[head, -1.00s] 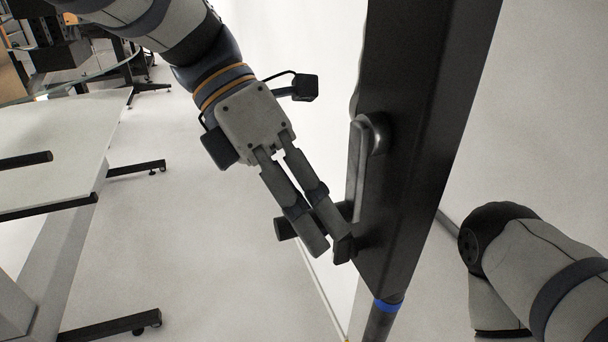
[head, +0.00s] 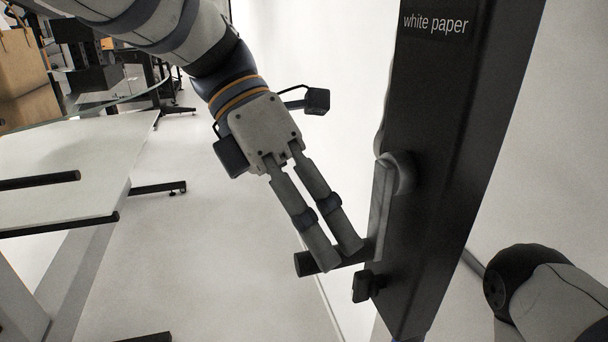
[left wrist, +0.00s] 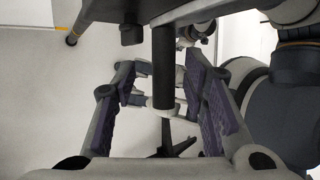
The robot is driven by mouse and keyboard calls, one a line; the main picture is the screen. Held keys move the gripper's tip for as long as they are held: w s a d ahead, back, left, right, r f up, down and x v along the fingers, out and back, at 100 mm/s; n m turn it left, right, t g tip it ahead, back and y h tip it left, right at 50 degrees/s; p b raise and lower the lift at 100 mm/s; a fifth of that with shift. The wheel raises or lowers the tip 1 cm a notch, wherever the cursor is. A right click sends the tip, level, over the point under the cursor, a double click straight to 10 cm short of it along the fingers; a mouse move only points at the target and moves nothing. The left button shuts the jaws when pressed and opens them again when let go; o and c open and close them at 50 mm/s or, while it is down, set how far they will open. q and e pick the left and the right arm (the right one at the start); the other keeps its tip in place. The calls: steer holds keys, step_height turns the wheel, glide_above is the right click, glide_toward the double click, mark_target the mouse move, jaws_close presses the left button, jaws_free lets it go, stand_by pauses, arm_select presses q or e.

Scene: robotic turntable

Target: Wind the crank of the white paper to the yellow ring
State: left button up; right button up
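The white paper crank sits on a black post (head: 450,130) labelled "white paper". Its grey crank arm (head: 382,210) hangs down from the pivot, and its black cylindrical handle (head: 305,263) points left. My left gripper (head: 343,258) is at the handle, its fingertips overlapping it in the head view. In the left wrist view the handle (left wrist: 163,75) lies between the two purple-padded fingers, with a gap on each side, so the gripper is open. A small yellowish band (left wrist: 72,39) shows on a tube there; I cannot tell if it is the yellow ring. My right gripper is out of view.
A small black knob (head: 365,287) sticks out of the post below the crank. A white table (head: 75,165) with dark bars stands at the left, and cardboard boxes (head: 25,80) are behind it. My right arm is at the lower right. The floor between table and post is clear.

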arm_select(q)
steer(key=v, duration=0.9)
steer(key=shift+r, duration=0.15)
